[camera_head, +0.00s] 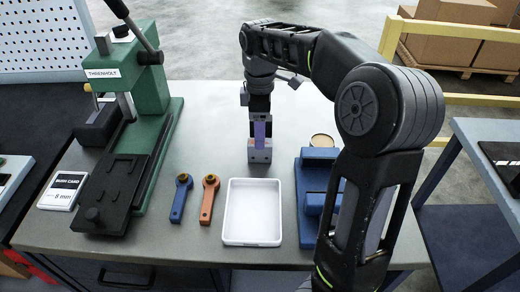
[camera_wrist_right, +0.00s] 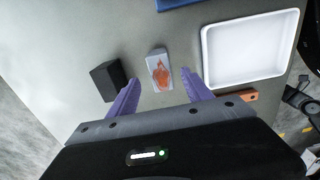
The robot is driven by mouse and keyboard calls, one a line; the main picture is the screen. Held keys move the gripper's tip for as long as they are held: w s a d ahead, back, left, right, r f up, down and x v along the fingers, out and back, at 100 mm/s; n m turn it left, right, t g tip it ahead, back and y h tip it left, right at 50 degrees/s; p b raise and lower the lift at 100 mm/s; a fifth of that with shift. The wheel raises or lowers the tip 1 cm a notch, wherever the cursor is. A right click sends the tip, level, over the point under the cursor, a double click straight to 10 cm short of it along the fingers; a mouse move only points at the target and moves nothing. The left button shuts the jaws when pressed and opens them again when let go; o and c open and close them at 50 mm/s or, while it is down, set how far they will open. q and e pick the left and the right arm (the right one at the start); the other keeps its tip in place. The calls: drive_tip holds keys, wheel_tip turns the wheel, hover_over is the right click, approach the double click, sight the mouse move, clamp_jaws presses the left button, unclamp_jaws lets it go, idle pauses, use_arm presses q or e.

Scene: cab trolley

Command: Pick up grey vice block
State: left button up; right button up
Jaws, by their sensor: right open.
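The grey vice block (camera_head: 259,155) stands on the grey bench top, behind the white tray. In the right wrist view it is a light grey block (camera_wrist_right: 158,76) with an orange flame-like mark on its face. My right gripper (camera_head: 261,132) is above the block in the head view and hides part of it. In the wrist view its two purple fingers (camera_wrist_right: 158,92) are spread apart, with the block ahead between them and a gap on each side. My left gripper is not in view.
A dark block (camera_wrist_right: 108,81) stands close to the grey one. A white tray (camera_head: 253,240), blue fixture (camera_head: 312,195), blue-handled tool (camera_head: 179,202) and orange-handled tool (camera_head: 208,204) are nearer. A green press (camera_head: 148,85) stands left. The bench between press and block is clear.

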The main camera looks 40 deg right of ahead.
drive_tip(key=shift+f, duration=0.35)
drive_tip(key=shift+f, duration=2.65)
clamp_jaws()
